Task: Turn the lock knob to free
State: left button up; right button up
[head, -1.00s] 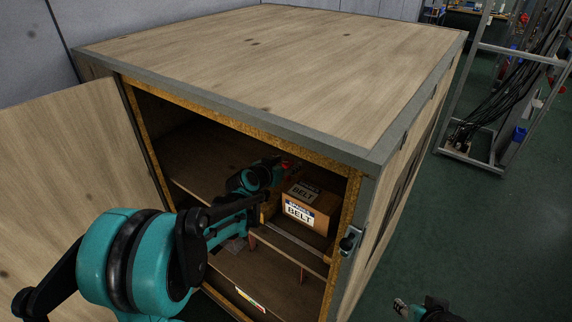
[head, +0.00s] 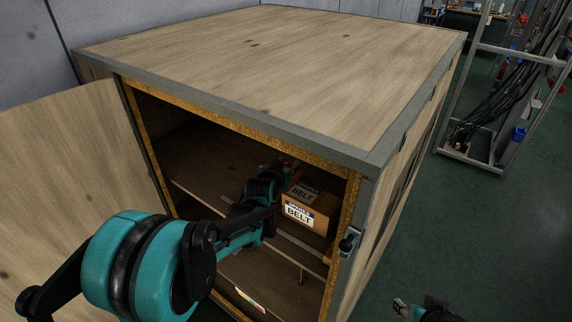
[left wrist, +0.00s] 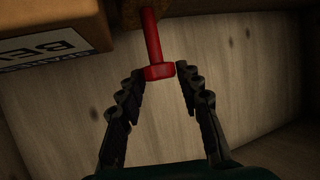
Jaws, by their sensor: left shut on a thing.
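The red lock knob (left wrist: 158,72), a bar with a wider end, shows in the left wrist view between the fingertips of my left gripper (left wrist: 161,76). The gripper is shut on its wide end. In the head view my left arm reaches into the open wooden cabinet, and the left gripper (head: 280,166) is small and dark at the back, behind a box. The knob is too small there to read its angle. My right gripper (head: 402,306) shows only in part at the bottom, outside the cabinet; its fingers are unclear.
A cardboard box labelled BELT (head: 312,208) stands on the shelf just right of my left arm. The cabinet door (head: 70,180) is swung open at left. A latch (head: 349,241) sits on the right front post. A metal rack (head: 500,100) stands beyond.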

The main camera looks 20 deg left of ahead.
pick_arm(q)
jog(key=n+y, duration=0.2)
jog(key=n+g+y, duration=0.1)
jog(key=y, duration=0.1)
jog(key=d+n+y, duration=0.1)
jog(key=n+y, duration=0.1)
jog(key=shift+w+n+g, duration=0.15)
jog(key=shift+n+g, duration=0.15)
jog(key=shift+n+g+y+p, duration=0.35)
jog(key=shift+n+g+y, duration=1.05)
jog(key=shift+n+y, duration=0.5)
jog(key=shift+f, duration=0.1)
jog(key=o, duration=1.2)
jog(key=shift+c, duration=0.2)
jog(key=shift+w, duration=0.1)
jog(key=m+t+h, duration=0.2)
jog(key=m+h, duration=0.1)
jog(key=m+t+h, duration=0.1)
jog(key=shift+s+a+m+h, duration=0.3)
jog(key=shift+a+m, duration=0.1)
jog(key=shift+a+m+t+h+b, duration=0.1)
jog(key=shift+m+t+h+b, duration=0.35)
jog(key=shift+m+h, duration=1.45)
